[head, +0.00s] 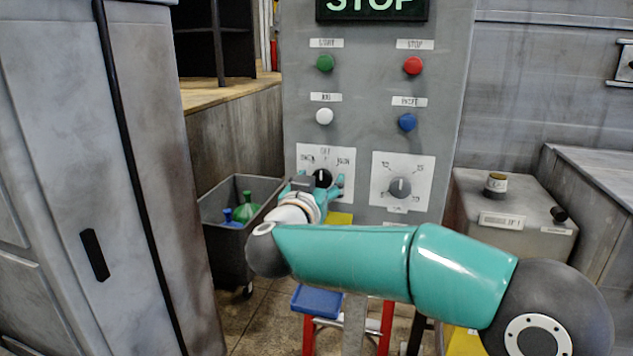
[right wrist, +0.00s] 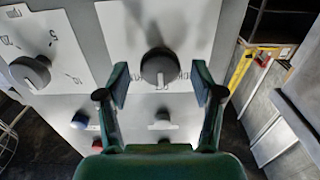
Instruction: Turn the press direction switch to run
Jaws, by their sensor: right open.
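The press direction switch (head: 323,177) is a black round knob on a white plate with OFF printed at its top; the side words are hard to read. In the right wrist view the knob (right wrist: 160,65) shows upside down, its white mark pointing toward the plate's OFF side. My right gripper (head: 320,184) is in front of the plate. In the right wrist view the gripper (right wrist: 160,87) is open, with one finger on each side of the knob and visible gaps between. My left gripper is not in view.
A second dial (head: 400,187) sits right of the switch. Green (head: 325,63), red (head: 412,65), white (head: 324,116) and blue (head: 407,122) buttons are above. A dark bin (head: 225,245) with bottles stands left, and a grey box (head: 512,225) stands right.

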